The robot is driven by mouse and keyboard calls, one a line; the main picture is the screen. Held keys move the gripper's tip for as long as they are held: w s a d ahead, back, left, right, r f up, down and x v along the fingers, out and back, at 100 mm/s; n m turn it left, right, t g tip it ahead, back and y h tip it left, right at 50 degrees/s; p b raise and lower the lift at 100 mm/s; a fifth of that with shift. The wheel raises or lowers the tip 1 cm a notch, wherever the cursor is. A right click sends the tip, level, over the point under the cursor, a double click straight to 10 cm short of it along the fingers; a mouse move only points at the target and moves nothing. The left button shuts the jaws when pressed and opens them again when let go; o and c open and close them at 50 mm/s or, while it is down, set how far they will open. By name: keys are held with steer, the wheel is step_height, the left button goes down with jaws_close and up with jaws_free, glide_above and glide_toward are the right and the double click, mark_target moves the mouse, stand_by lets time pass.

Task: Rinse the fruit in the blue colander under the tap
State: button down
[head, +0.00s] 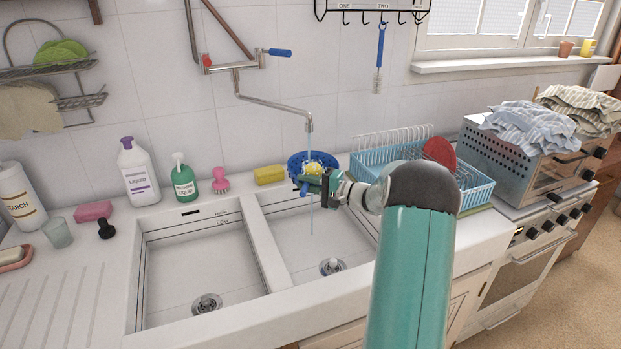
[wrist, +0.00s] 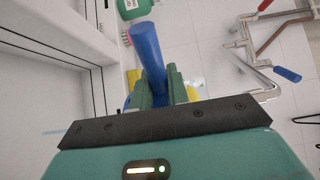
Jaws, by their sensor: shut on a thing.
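The blue colander (head: 298,160) is at the back of the right basin, below the tap's spout (head: 308,124). Yellow fruit (head: 318,163) shows in it, partly hidden by my gripper (head: 314,183). My gripper is shut on the colander's blue handle, which sticks out between the green fingers (wrist: 160,85) in the wrist view (wrist: 147,48). A thin bluish stream runs down from the spout and shows again below the gripper. The tap has a red knob and a blue lever (head: 280,52). The colander's underside is hidden.
Two white basins (head: 200,265) lie in front, both empty. A blue dish rack (head: 475,195) stands right, close to my arm.

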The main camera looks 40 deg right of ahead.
steer(key=shift+s+d, duration=0.25)
steer(key=shift+d, duration=0.05)
steer(key=shift+w+a, duration=0.1)
steer(key=shift+w+a, duration=0.3)
stand_by(0.3)
steer(key=shift+s+a, duration=0.1)
steer(key=s+a, duration=0.5)
steer(key=shift+s, duration=0.4)
stand_by(0.4)
stand_by(1.2)
steer(key=s+a+r, duration=0.3)
steer(key=r, duration=0.1)
steer(key=shift+s+a, duration=0.2)
steer(key=shift+s, duration=0.2)
